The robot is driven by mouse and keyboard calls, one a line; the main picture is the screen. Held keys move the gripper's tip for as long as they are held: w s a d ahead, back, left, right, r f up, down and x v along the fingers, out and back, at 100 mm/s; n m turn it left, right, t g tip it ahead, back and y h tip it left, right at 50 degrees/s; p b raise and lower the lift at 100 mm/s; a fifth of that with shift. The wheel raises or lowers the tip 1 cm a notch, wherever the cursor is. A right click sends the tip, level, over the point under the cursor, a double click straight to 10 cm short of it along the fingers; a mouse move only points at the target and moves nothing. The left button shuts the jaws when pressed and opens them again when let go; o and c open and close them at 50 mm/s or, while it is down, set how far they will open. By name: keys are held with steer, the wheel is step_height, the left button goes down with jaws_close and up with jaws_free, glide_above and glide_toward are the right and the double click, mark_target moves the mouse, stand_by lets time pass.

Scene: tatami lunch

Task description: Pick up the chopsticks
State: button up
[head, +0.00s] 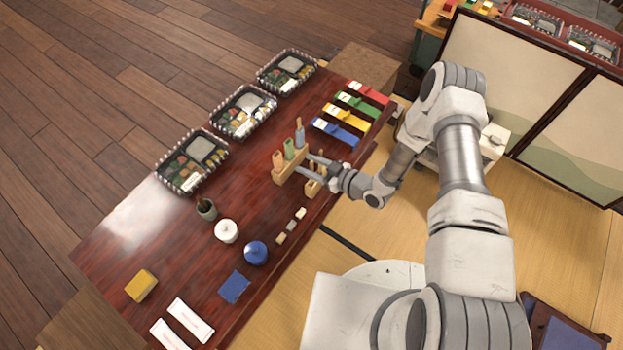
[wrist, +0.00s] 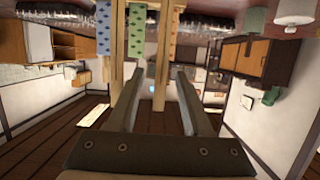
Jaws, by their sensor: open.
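No chopsticks can be told for sure. A wooden stand (head: 290,167) on the dark red table holds orange (head: 278,159), green (head: 289,149) and blue (head: 299,135) upright pieces. A small wooden holder (head: 314,188) stands just to its right. My gripper (head: 312,167) is open beside the stand, above the small holder. In the wrist view, my open fingers (wrist: 158,70) point at a pale wooden post (wrist: 162,65), which shows between them. Blue (wrist: 103,28) and green (wrist: 137,30) patterned pieces show there too.
Lunch boxes (head: 192,160) line the far edge. Coloured cases (head: 336,134) lie at the table's upper right. A dark cup (head: 207,209), white pot (head: 226,231), blue pot (head: 256,252) and white sleeves (head: 190,319) stand or lie nearer. The table's middle left is clear.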

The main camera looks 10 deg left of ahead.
steer(key=shift+x, duration=1.1)
jaws_close()
step_height(320, 180, up, 18)
steer(key=p, duration=0.8)
steer(key=shift+r, duration=0.2)
